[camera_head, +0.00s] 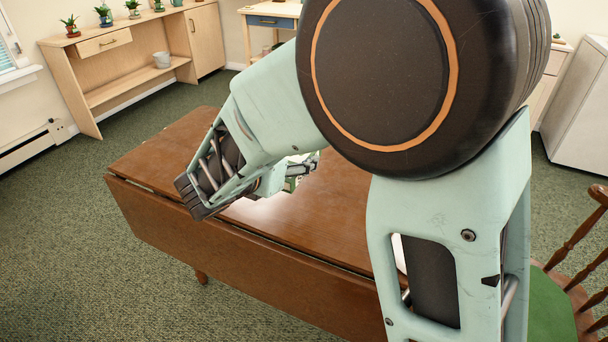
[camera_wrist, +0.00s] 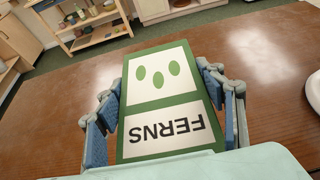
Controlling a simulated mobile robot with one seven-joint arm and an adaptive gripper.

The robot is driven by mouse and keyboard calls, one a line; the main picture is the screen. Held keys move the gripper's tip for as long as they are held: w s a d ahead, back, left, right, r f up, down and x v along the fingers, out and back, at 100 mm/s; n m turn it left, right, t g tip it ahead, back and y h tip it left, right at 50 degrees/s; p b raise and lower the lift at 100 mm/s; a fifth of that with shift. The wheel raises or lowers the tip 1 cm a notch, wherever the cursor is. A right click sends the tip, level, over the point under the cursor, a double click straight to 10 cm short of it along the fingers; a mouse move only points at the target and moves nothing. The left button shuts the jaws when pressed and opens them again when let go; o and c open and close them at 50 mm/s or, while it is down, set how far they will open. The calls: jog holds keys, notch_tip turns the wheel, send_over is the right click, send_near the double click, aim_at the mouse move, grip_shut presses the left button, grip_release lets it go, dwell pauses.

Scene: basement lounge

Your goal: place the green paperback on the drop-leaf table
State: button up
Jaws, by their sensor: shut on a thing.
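The green paperback (camera_wrist: 158,97) has white panels, green ovals and the word FERNS, upside down in the wrist view. My gripper (camera_wrist: 165,112) has its blue-padded fingers on both sides of the book and is shut on it. In the head view, my arm hides most of my gripper (camera_head: 304,168), and only a small green-and-white bit of the book (camera_head: 291,184) shows. The brown wooden drop-leaf table (camera_head: 160,150) lies beneath; its glossy top (camera_wrist: 272,65) also fills much of the wrist view. I cannot tell whether the book touches the table.
A white rounded object (camera_wrist: 314,90) sits on the table at the wrist view's right edge. A wooden chair with a green seat (camera_head: 555,300) stands at the right. A wooden shelf unit (camera_head: 120,60) with plants stands behind. The table's left part is clear.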

jog(key=shift+w+a, duration=0.15)
jog(key=shift+w, duration=0.15)
jog(key=s+d+b+x, duration=0.1)
jog(key=b+x, duration=0.1)
jog(key=x, duration=0.6)
jog(key=b, duration=0.2)
send_over(320, 176)
jog(key=s, duration=0.1)
jog(key=f, duration=0.5)
jog(key=shift+a+f, duration=0.15)
jog(key=shift+a, duration=0.15)
jog(key=shift+w+d+f, duration=0.15)
jog(key=shift+f, duration=0.2)
jog(key=f, duration=0.1)
jog(key=f+b, duration=0.1)
jog(key=f, duration=0.1)
jog(key=shift+w+d+f, duration=0.1)
jog(key=shift+w+f, duration=0.15)
jog(key=shift+f, duration=0.1)
jog(key=shift+r, duration=0.1)
jog(key=shift+b, duration=0.3)
